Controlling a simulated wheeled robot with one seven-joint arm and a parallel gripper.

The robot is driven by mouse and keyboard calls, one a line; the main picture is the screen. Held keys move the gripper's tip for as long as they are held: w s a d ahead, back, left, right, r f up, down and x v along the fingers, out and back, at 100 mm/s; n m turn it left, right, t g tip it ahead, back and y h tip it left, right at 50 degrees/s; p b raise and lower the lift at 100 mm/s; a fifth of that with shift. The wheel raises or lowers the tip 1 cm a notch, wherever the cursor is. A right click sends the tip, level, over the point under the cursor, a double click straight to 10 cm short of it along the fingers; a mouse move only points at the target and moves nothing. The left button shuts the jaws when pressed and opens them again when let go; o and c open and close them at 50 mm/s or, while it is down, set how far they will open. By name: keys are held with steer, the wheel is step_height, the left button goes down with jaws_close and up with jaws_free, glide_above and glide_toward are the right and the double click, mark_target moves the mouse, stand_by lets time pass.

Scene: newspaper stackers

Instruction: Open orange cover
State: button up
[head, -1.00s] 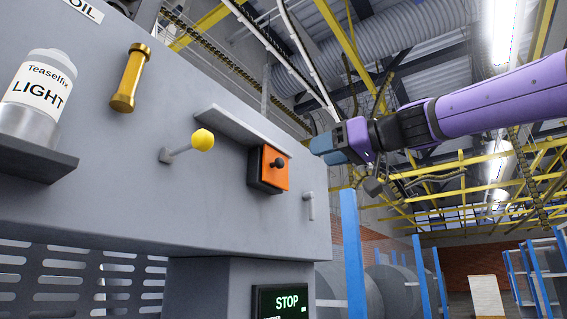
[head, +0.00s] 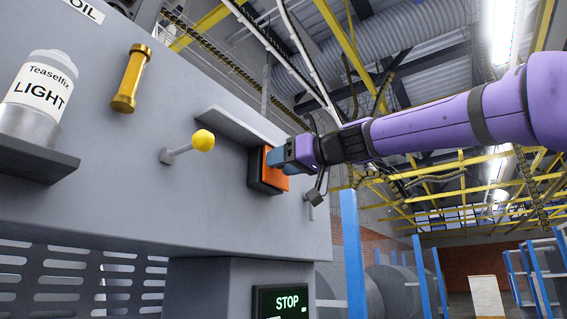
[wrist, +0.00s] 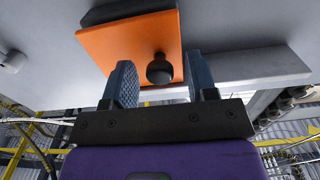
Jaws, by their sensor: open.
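The orange cover (head: 271,174) is on a dark box fixed to the grey machine panel, under a small grey ledge. It looks closed. In the wrist view the orange cover (wrist: 115,45) fills the upper middle, with its round black knob (wrist: 160,69) near its edge. My gripper (head: 274,158) is in front of the cover and hides the knob in the head view. In the wrist view my gripper (wrist: 160,82) is open, with one finger on each side of the knob. I cannot tell whether the fingers touch the cover.
A yellow ball-ended lever (head: 202,140) sticks out left of the box. The grey ledge (head: 238,127) runs just above the cover. A brass handle (head: 130,78) and a white bottle (head: 41,92) are farther left. A STOP screen (head: 284,301) is below.

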steer(key=shift+c, duration=0.4)
jaws_close()
steer(key=s+a, duration=0.8)
steer(key=s, duration=0.2)
steer(key=shift+s, duration=0.25)
steer(key=shift+a, duration=0.1)
steer(key=shift+o, duration=0.4)
jaws_free()
